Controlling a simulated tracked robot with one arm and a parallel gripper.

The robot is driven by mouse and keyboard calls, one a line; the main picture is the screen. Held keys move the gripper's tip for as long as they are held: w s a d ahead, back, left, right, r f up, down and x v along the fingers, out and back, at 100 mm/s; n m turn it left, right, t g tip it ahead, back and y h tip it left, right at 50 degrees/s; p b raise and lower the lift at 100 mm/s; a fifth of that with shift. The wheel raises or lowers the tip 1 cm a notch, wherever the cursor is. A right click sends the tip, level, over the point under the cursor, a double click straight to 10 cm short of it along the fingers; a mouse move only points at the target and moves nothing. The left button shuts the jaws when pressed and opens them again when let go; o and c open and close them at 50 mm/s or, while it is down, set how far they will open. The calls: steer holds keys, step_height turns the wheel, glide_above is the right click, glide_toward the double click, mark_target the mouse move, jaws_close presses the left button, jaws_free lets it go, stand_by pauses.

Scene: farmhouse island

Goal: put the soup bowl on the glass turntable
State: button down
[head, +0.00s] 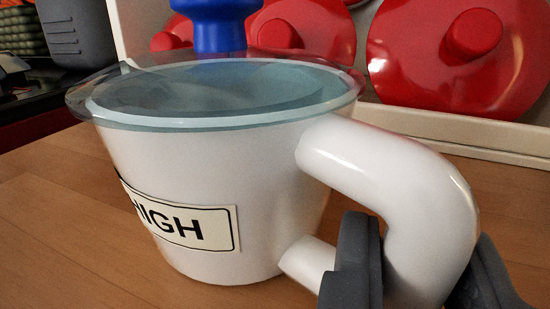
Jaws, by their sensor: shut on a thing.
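The soup bowl (205,185) is the white vessel with a thick handle (400,170) that fills the middle of the head view. It stands about upright, with a label reading "HIGH", cut off at its left edge. A clear glass disc (85,95) lies over its mouth and sticks out past the rim at left; I cannot tell if this is a lid or the glass turntable. My gripper (422,235) is shut on the bowl's handle, one dark grey finger on each side. I cannot tell whether the bowl's base touches the wood.
A wooden surface (60,240) lies below, bare at left. Several red round lids with knobs (460,55) lean behind in a cream rack (500,145). A blue knob (215,25) rises at the bowl's far rim. Dark grey items (75,40) stand at upper left.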

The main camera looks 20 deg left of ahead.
steer(key=shift+r, duration=0.15)
steer(key=shift+r+p, duration=1.6)
steer(key=shift+r, duration=0.85)
